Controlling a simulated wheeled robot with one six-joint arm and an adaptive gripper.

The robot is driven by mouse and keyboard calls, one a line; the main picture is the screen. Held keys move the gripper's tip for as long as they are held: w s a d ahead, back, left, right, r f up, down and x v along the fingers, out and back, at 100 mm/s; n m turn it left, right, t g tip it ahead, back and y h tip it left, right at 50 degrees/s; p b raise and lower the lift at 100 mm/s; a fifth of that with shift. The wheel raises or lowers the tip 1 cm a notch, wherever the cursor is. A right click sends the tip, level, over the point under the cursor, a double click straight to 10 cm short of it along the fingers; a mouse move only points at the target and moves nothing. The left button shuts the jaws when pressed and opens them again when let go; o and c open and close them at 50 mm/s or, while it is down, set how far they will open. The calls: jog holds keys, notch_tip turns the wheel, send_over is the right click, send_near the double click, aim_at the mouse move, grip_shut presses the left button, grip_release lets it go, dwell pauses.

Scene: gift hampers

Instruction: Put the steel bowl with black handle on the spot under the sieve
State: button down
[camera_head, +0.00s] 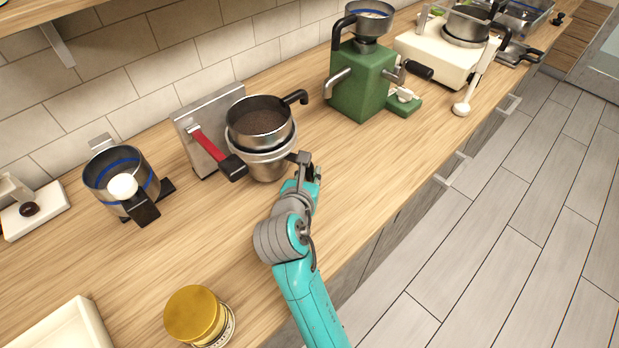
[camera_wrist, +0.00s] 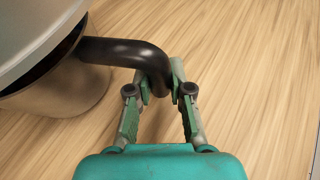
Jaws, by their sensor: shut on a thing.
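The steel bowl with black handle (camera_head: 268,173) is directly below a round steel vessel with dark grounds (camera_head: 262,122), which looks like the sieve, against the stand by the wall. The upper vessel hides most of the bowl's top. My gripper (camera_head: 309,172) is at the bowl's right side, shut on its black handle. In the wrist view the curved black handle (camera_wrist: 120,52) runs between the fingertips of my gripper (camera_wrist: 162,88), and the bowl's side (camera_wrist: 65,92) shows at left. I cannot tell whether the bowl touches the counter.
A grey stand (camera_head: 202,115) with a red lever (camera_head: 209,143) is behind the bowl. A blue-banded steel pot (camera_head: 112,170) stands left, a green machine (camera_head: 357,82) right. A gold-lidded jar (camera_head: 196,315) stands near the front. Bare wooden counter (camera_head: 365,165) lies right of my gripper.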

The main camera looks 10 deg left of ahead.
jog(key=shift+f, duration=0.9)
jog(key=shift+f, duration=0.1)
jog(key=c, duration=1.1)
grip_release()
jog(key=shift+o, duration=0.2)
jog(key=v, duration=1.2)
jog(key=shift+s, duration=0.15)
